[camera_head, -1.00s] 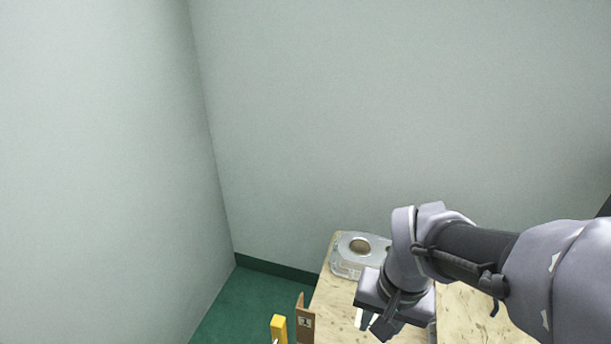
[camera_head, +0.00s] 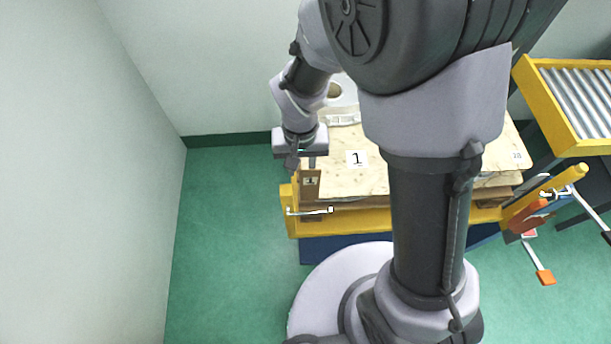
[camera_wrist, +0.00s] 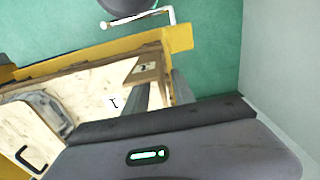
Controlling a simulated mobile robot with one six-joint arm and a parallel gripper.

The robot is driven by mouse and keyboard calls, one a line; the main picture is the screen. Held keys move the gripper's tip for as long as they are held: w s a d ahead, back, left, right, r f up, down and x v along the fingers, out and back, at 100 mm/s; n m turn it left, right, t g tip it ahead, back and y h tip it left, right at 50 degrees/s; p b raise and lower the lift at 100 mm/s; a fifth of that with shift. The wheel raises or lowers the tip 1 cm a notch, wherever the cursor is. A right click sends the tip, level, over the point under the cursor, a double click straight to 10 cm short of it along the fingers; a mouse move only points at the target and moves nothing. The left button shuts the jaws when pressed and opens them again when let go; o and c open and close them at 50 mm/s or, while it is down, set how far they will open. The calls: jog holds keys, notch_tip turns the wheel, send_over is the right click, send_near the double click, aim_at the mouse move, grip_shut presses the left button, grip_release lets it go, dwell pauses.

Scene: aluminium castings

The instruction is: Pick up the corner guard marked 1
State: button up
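The corner guard (camera_head: 310,188) is a brown upright strip with a small pale label, standing at the near left corner of the stack of boards. The label's mark is too small to read surely. In the wrist view the guard (camera_wrist: 147,72) shows just beyond my fingertips. My gripper (camera_head: 302,163) points down right above the guard's top in the head view. In the wrist view its two fingers (camera_wrist: 162,88) are apart, with nothing visibly clamped. I cannot tell whether the fingers touch the guard or straddle it.
A board with a printed 1 (camera_head: 356,158) tops the stack. A grey casting (camera_head: 343,97) lies at its back left. A yellow frame (camera_head: 360,222) with a white handle (camera_head: 309,211) runs along the front. A roller conveyor (camera_head: 580,105) stands right. Green floor (camera_head: 225,230) is clear at left.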

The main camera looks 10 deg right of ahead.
notch_tip(320, 180, down, 4)
jog(key=shift+f+b, duration=0.1)
jog(key=shift+b, duration=0.4)
jog(key=shift+w+a, duration=0.1)
grip_shut()
